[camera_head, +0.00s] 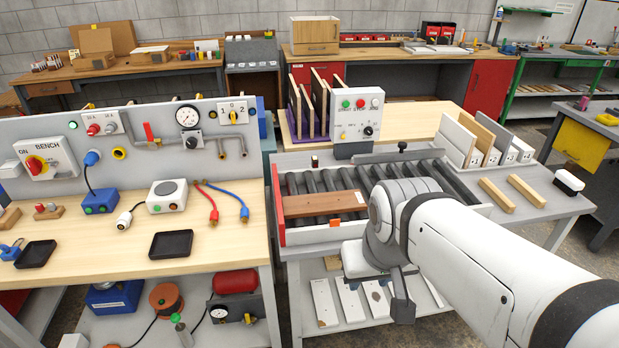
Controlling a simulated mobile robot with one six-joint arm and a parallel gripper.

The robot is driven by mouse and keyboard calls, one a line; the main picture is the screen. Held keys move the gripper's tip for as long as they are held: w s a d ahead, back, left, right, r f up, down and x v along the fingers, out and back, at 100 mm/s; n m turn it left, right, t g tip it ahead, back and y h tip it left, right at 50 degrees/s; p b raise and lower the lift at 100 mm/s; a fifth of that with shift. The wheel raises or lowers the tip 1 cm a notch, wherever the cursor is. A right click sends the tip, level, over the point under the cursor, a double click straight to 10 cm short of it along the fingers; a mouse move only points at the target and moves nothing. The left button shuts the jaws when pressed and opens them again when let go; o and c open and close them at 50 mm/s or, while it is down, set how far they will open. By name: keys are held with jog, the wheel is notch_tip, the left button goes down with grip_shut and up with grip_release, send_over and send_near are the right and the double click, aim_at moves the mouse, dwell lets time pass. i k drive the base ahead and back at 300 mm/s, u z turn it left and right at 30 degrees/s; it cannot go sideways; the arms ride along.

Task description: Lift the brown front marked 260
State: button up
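A flat brown board (318,204) lies across the left part of the roller bed (388,172), near its front edge. A small light mark shows at its right end, too small to read. Several other boards (318,97) with brown and light faces stand upright in a purple rack behind; no number is readable on them. My gripper (402,300) hangs at the front of the roller table, right of and nearer than the brown board, apart from it. My wrist and arm hide the right front of the rollers. The fingers are too hidden to show whether they are open.
A control box (358,116) with buttons stands behind the rollers. White and wooden panels (468,141) stand in slots at the right. Two wooden strips (497,195) and a brush (568,182) lie on the right tabletop. A cluttered test bench (60,238) stands close on the left.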

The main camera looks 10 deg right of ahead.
aim_at(337, 202)
jog(key=i, duration=0.95)
jog(key=u, duration=0.05)
